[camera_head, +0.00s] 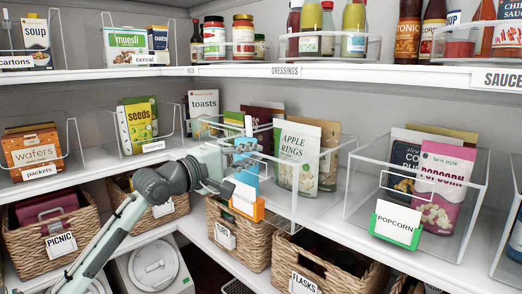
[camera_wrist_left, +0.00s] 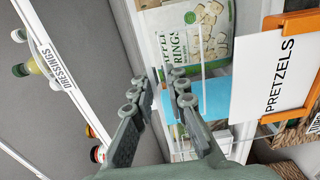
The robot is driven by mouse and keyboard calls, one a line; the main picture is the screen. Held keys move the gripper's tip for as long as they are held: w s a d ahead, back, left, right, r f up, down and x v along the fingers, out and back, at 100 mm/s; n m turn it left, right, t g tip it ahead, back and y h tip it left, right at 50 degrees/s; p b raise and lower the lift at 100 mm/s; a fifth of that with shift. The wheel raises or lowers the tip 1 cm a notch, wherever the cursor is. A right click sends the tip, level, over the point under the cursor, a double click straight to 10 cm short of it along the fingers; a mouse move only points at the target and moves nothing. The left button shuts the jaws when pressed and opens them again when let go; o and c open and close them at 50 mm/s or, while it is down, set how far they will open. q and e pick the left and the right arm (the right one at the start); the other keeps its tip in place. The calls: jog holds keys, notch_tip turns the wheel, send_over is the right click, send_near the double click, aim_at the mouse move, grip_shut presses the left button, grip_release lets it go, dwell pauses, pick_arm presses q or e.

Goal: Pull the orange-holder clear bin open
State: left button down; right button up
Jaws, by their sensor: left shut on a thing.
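The clear bin with the orange holder (camera_head: 326,172) stands on the middle shelf. It holds an Apple Rings pouch (camera_head: 297,155), a blue packet (camera_head: 246,172) and other packets behind. Its orange holder (camera_head: 259,211) carries a white label, which reads PRETZELS in the left wrist view (camera_wrist_left: 285,75). My left gripper (camera_head: 246,150) is at the upper front of this bin, above the label. In the left wrist view its fingers (camera_wrist_left: 167,82) are close together at the bin's front, shut on what appears to be its thin handle; the contact is partly hidden. My right gripper is out of view.
A clear bin with a green POPCORN holder (camera_head: 398,223) stands to the right. Bins of seeds (camera_head: 141,124) and wafers (camera_head: 37,148) stand on the left. Wicker baskets (camera_head: 239,245) sit below. The dressings shelf (camera_head: 285,71) runs overhead.

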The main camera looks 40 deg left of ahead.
pick_arm(q)
jog(key=shift+s+d, duration=0.1)
jog(key=shift+s, duration=0.15)
jog(key=c, duration=1.5)
grip_release()
jog(key=s, duration=0.8)
jog(key=s+a, duration=0.1)
jog(key=s, duration=0.3)
